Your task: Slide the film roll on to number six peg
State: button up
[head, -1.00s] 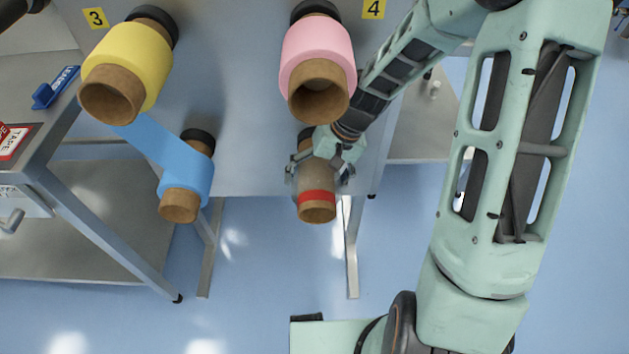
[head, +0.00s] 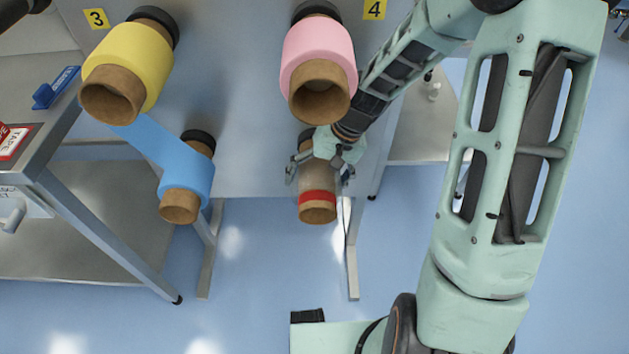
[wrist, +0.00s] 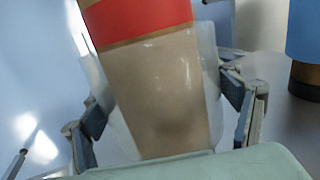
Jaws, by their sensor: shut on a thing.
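The film roll (head: 318,208) is a clear film-wrapped brown core with a red band near its front end. It sits below the pink roll, in line with a black peg collar (head: 305,138) on the grey panel. My gripper (head: 320,174) is shut around the roll's sides behind the red band. In the wrist view, the roll (wrist: 160,90) fills the middle between my gripper's fingers (wrist: 168,122). No number six label is in view, and my gripper hides where the roll's rear meets the peg.
A pink roll (head: 318,55) hangs just above, under label 4 (head: 374,9). A yellow roll (head: 128,68) is at upper left under label 3 (head: 96,19), with blue film running to a lower blue roll (head: 187,180). A metal table (head: 50,140) stands at left.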

jog(key=shift+w+d+f, duration=0.15)
jog(key=shift+w+d, duration=0.25)
jog(key=shift+w, duration=0.15)
jog(key=o, duration=1.8)
jog(key=shift+w, duration=0.1)
jog(key=shift+o, duration=1.2)
jog(key=shift+a, duration=0.1)
jog(key=shift+s, duration=0.2)
jog(key=v, duration=1.2)
